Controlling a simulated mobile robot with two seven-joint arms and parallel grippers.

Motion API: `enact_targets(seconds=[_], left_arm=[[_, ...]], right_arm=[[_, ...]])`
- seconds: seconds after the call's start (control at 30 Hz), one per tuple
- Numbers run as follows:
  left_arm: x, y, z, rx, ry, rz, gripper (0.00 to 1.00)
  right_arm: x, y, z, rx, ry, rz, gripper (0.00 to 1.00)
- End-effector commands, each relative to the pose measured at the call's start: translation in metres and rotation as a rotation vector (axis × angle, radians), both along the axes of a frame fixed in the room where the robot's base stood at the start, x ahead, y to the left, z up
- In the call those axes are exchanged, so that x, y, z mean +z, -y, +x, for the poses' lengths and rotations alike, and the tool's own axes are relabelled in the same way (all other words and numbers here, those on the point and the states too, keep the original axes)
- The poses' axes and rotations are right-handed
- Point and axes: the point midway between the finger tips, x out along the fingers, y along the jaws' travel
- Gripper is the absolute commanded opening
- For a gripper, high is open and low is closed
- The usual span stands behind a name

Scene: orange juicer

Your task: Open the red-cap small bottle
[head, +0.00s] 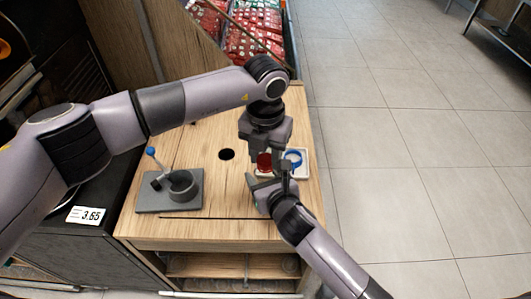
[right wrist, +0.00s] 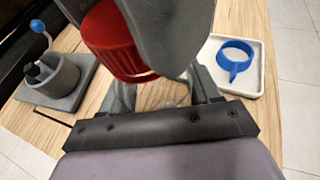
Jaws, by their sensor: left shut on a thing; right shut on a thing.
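The small bottle's red cap (head: 264,162) shows in the head view below my left gripper (head: 264,152), which reaches down from above and is shut on the cap. The red cap (right wrist: 112,42) looks large and tilted in the right wrist view, against the grey finger of my left gripper (right wrist: 170,30). My right gripper (head: 268,184) comes in from the lower right, just below the cap, and is shut on the bottle. The bottle's body (right wrist: 160,93) seems clear and is mostly hidden between the right fingers. I cannot tell whether the cap is still seated on the bottle.
A white tray (head: 305,171) with a blue ring-shaped part (head: 293,157) lies close to the right of the grippers. A grey juicer stand (head: 170,203) with a blue-knobbed lever is on the left. The wooden table (head: 220,225) has a round hole (head: 226,154) and a slot.

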Motion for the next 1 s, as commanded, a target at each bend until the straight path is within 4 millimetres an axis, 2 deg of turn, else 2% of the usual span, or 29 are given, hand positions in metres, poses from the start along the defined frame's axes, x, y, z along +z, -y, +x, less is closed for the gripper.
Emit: enact_targets(seconds=[0.8, 1.0], left_arm=[[0.0005, 0.0005, -0.0002, 1.317, -0.002, 0.0, 0.04], [0.0008, 0.0004, 0.0, 1.531, -0.002, 0.0, 0.04]], right_arm=[[-0.0001, 0.0002, 0.0001, 0.0, 0.0, 0.0, 0.0], [-0.0001, 0.0, 0.0, 0.0, 0.0, 0.0, 0.0]])
